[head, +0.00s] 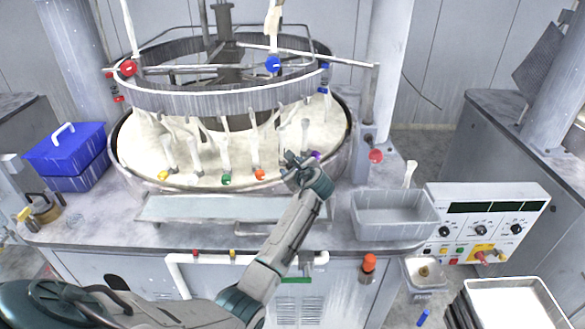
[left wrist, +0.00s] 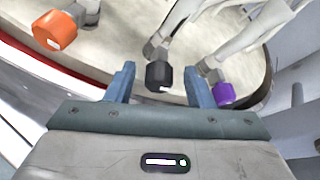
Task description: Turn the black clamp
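The black clamp (left wrist: 159,77) is a dark faceted knob on a pale grey arm, seen in the left wrist view between the two fingers of my left gripper (left wrist: 160,86). The fingers are open, one on each side of it, with gaps showing. In the head view my left gripper (head: 298,163) reaches in over the front right rim of the round platen (head: 200,187) and hides most of the black clamp. The orange clamp (left wrist: 55,30) is to the left and the purple clamp (left wrist: 223,95) is close by the right finger. My right gripper is not in view.
Green (head: 227,179) and yellow (head: 163,175) clamps stand further left on the platen. A ring frame (head: 210,104) hangs above it. A grey bin (head: 392,222) and a control panel (head: 486,222) are to the right. A blue box (head: 66,150) is at the left.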

